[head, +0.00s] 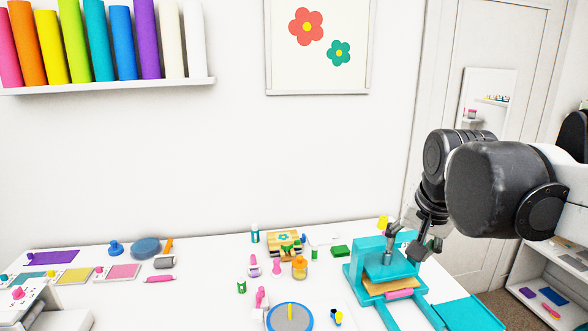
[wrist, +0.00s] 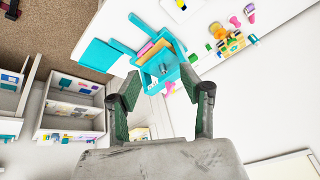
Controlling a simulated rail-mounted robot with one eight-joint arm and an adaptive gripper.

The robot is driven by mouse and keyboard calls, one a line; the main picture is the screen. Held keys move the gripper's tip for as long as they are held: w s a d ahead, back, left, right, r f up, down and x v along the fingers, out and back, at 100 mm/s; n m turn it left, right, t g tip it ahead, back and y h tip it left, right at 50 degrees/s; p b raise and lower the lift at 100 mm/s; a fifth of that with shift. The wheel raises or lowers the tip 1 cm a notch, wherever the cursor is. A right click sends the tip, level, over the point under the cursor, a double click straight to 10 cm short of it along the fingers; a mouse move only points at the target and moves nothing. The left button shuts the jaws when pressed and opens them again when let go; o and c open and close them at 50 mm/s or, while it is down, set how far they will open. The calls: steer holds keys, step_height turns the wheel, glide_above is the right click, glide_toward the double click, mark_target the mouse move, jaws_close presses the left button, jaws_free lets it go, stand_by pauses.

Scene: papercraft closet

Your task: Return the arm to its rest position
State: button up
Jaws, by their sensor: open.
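My gripper (head: 411,240) is at the right of the head view, above and beside a teal press-like machine (head: 356,256) on the white table. In the wrist view my gripper (wrist: 164,90) is open, its two fingers apart with nothing between them. The teal machine (wrist: 157,66) shows beyond the fingertips, with a tan piece inside it. My arm reaches in from the right side of the head view, bent down toward the table. In the head view the gripper partly overlaps the machine's top, and I cannot tell the exact gap.
The white table (head: 210,300) holds several small coloured craft items, a round grey disc with a blue rim (head: 290,318) and a wooden block (head: 285,238). A white shelf unit (head: 560,270) stands at the lower right. Open air lies above the table's left half.

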steer(key=s+a+f+n+t+b, duration=0.1)
steer(key=s+f+n, duration=0.3)
steer(key=s+f, duration=0.7)
steer(key=shift+s+a+n+t+b, duration=0.3)
steer(key=shift+s+a+n+t, duration=0.15)
steer(key=shift+s, duration=1.05)
stand_by(1.0)
